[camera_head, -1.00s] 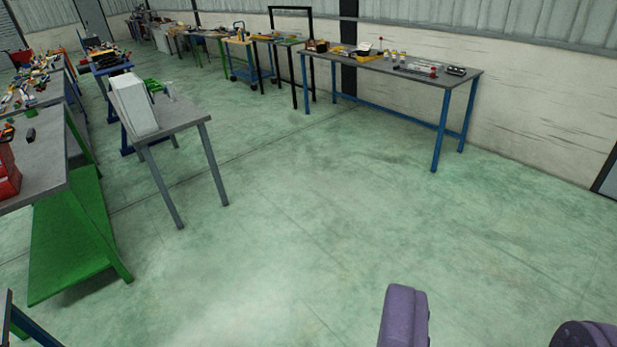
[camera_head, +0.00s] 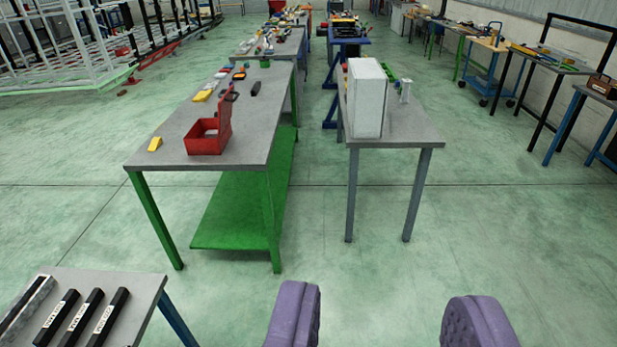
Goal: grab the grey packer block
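I cannot make out the grey packer block for sure in this view. Several small parts lie on the green-framed table (camera_head: 185,125), too small to name with certainty; one is a dark block (camera_head: 255,88). My gripper (camera_head: 385,305) shows as two purple fingers at the bottom edge, wide apart with only floor between them. It is open and empty, well away from the tables.
A red open box (camera_head: 208,138) and a yellow wedge (camera_head: 155,144) are on the green-framed table. A grey table (camera_head: 405,130) to its right bears a white cabinet (camera_head: 368,97). A near table (camera_head: 130,283) at lower left holds labelled black bars (camera_head: 103,318). Floor between is clear.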

